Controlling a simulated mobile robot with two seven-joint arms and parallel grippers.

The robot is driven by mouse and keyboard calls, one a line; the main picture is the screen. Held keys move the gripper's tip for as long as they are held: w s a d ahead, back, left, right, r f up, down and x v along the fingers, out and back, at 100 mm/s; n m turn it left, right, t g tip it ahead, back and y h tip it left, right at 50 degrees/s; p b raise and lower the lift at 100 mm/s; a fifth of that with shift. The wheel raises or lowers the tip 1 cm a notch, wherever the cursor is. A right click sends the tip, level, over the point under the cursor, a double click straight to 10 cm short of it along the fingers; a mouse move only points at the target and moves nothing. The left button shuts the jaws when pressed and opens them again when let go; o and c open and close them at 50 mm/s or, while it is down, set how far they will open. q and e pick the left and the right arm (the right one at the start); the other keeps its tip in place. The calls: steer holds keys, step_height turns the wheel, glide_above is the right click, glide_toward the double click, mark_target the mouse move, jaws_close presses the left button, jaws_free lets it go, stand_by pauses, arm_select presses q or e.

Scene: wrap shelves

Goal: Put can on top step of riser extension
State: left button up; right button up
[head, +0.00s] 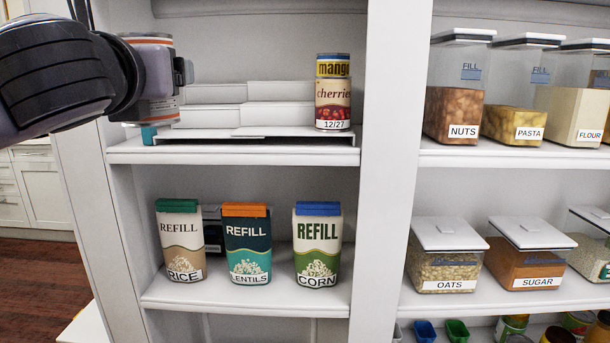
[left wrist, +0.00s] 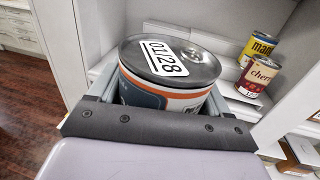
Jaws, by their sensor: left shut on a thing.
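My left gripper (head: 180,72) is shut on a can (head: 160,112) at the left end of the upper shelf. In the left wrist view the can (left wrist: 170,62) has a grey lid marked 01/28 and a white, orange and dark blue label. It sits between the gripper fingers (left wrist: 160,100). The white stepped riser (head: 215,93) stands on the upper shelf, right of the held can. The can and my arm hide the riser's left end. I cannot tell whether the can touches the riser. My right gripper is not in view.
Refill packs of rice (head: 180,240), lentils (head: 246,243) and corn (head: 317,245) stand on the shelf below. A white upright (head: 387,170) bounds the bay on the right.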

arm_select(q)
steer(key=w+a+f+p, duration=0.1)
steer(key=w+a+f, duration=0.1)
steer(key=f, duration=0.8)
steer(key=w+a+f+p, duration=0.1)
steer(key=f, duration=1)
steer(key=s+f+m+h+p, duration=0.1)
steer(key=s+f+h+p, duration=0.1)
steer(key=s+f, duration=1.1)
steer(key=shift+s+d+f+m+h, duration=0.3)
steer(key=shift+d+f, duration=0.1)
steer(key=shift+f, duration=1.65)
steer(key=shift+w, duration=0.1)
